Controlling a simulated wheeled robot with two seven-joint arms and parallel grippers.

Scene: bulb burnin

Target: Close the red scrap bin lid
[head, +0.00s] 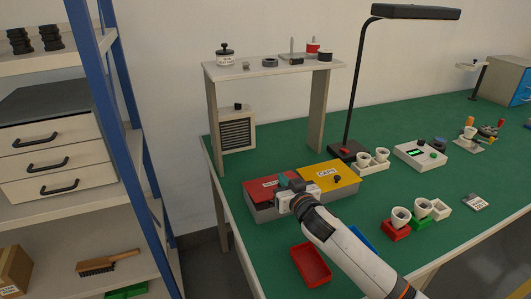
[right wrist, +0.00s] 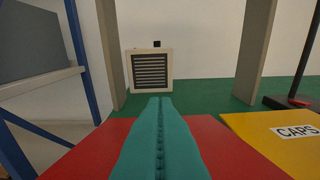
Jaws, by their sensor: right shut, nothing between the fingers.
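The red scrap bin lid (head: 259,190) lies about flat on the left half of a grey two-part bin (head: 262,212). It looks level with the yellow CAPS lid (head: 334,173) beside it. My right gripper (head: 284,186) is over the red lid, hiding its right part and most of its label. In the right wrist view, the teal fingers (right wrist: 160,135) are together and empty, with the red lid (right wrist: 222,142) showing on both sides. I cannot tell whether they touch it. My left gripper is not in view.
A wooden shelf frame (head: 273,72) and a vented box (head: 237,131) stand behind the bin. A black lamp (head: 350,150) and white cup holder (head: 370,168) are at the back right. A red tray (head: 311,266) lies in front. Green bench is clear left of the bin.

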